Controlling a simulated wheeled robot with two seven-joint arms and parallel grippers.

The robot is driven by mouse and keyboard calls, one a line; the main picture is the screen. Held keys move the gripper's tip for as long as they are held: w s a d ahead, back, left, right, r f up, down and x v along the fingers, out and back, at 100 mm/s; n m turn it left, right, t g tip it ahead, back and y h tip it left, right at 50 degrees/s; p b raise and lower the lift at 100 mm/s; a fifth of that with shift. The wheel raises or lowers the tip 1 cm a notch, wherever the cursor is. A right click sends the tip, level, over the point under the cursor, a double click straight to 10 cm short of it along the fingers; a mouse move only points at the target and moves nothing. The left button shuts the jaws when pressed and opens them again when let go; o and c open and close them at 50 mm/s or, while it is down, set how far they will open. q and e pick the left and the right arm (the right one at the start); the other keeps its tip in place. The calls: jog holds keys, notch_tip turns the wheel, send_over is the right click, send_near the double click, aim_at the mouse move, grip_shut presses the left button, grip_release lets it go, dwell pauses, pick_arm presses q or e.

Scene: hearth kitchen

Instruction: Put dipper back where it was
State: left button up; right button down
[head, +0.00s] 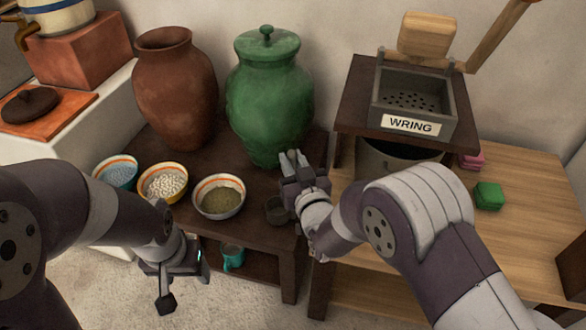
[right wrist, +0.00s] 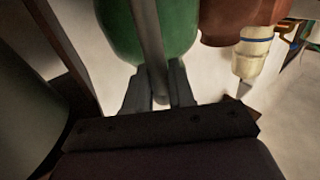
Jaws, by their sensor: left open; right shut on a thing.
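My right gripper (head: 291,160) is shut on the dipper, in front of the green lidded jar (head: 268,95). In the right wrist view the dipper's grey handle (right wrist: 149,45) runs between the two fingers (right wrist: 160,88), with the green jar behind it. A small dark cup (head: 277,211) shows just below and left of the right gripper in the head view; I cannot tell whether it is joined to the handle. My left gripper (head: 184,287) is open and empty, low in front of the dark table.
Three bowls, blue (head: 116,172), white-filled (head: 162,183) and brown-filled (head: 219,196), line the dark table's front left. A brown jar (head: 176,88) stands behind. A wringer labelled WRING (head: 411,124) sits over a bucket (head: 385,165) at right. A teal mug (head: 232,256) is below.

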jog(key=shift+f, duration=0.2)
jog(key=c, duration=1)
grip_release()
jog(key=shift+o, duration=0.2)
